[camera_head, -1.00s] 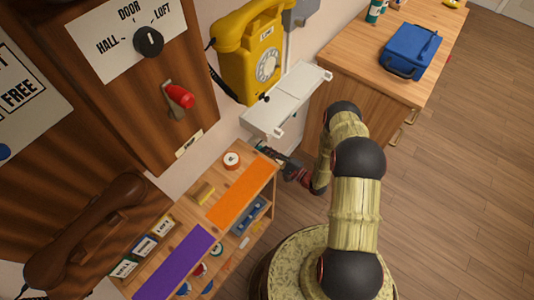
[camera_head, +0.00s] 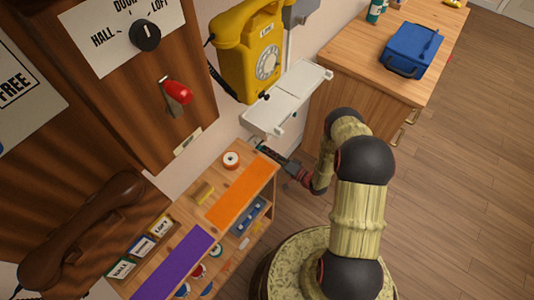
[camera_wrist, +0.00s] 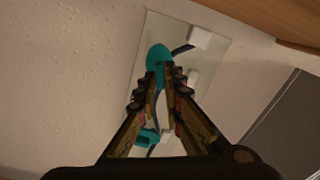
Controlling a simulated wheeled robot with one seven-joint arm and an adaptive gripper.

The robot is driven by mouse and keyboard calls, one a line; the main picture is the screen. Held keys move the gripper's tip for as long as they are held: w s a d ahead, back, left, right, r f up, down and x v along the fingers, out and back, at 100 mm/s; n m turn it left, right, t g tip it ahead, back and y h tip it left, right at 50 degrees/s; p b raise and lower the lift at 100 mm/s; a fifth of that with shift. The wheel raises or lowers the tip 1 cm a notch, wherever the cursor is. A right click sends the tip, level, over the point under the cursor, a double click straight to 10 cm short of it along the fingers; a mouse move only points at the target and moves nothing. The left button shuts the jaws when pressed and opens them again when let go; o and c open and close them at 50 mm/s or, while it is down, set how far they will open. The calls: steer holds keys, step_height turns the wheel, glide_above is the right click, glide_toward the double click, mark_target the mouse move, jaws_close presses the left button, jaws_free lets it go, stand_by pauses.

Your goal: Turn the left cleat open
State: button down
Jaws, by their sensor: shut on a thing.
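In the wrist view, a teal piece (camera_wrist: 158,58), which I take to be a cleat, sits on a pale plate (camera_wrist: 210,55) on the wall. Another teal part (camera_wrist: 147,137) shows lower, partly behind a finger; I cannot tell whether it is a separate cleat. My gripper (camera_wrist: 163,75) has its fingertips drawn together on the upper teal piece. A dark strip runs near both teal parts. In the head view, my gripper (camera_head: 265,150) reaches the wall below the white shelf; the cleats are mostly hidden there.
A white fold-out shelf (camera_head: 290,98) hangs just above my gripper. A wooden rack (camera_head: 265,180) with an orange strip (camera_head: 243,190) stands close to its left. A wooden cabinet (camera_head: 350,105) stands to the right. Open floor (camera_head: 460,200) lies right of my arm.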

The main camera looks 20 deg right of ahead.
steer(key=shift+s+f+n, duration=0.1)
steer(key=shift+n, duration=0.5)
steer(key=c, duration=1.9)
jaws_free()
steer(key=v, duration=1.2)
